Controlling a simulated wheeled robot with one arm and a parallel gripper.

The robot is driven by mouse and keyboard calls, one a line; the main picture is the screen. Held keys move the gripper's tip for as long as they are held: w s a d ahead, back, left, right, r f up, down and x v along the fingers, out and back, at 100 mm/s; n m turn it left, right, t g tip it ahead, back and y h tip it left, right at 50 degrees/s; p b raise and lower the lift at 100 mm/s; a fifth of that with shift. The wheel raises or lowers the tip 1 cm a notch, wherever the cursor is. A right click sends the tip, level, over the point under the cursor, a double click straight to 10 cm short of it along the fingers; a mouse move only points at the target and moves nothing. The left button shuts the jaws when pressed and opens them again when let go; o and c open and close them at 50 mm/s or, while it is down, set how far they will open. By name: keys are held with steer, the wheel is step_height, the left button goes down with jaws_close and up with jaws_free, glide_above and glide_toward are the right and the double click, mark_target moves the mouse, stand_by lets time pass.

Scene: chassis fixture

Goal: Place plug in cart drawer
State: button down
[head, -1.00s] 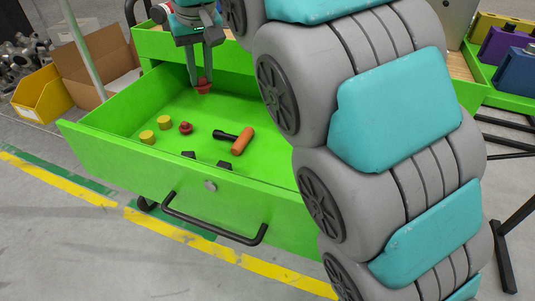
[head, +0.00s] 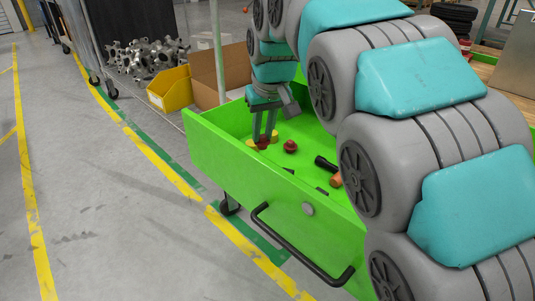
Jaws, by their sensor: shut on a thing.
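The green cart drawer (head: 235,164) is pulled open, with its black handle on the front. My gripper (head: 264,140) is inside the drawer outline, pointing down, its fingers shut on a red plug (head: 262,143). The held plug is low, close to the drawer floor; I cannot tell whether it touches. Another red plug (head: 290,146) lies in the drawer just right of it. Yellow plugs (head: 274,134) are partly hidden behind my fingers.
A black and orange tool (head: 335,179) lies in the drawer at the right, partly hidden by my arm. A yellow bin (head: 170,90) and a cardboard box (head: 236,66) stand behind the drawer. The marked floor at left is clear.

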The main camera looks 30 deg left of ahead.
mark_target(265, 145)
steer(key=shift+f, duration=3.05)
steer(key=c, duration=0.8)
jaws_free()
steer(key=shift+f, duration=0.1)
steer(key=shift+o, duration=0.2)
steer(key=v, duration=1.2)
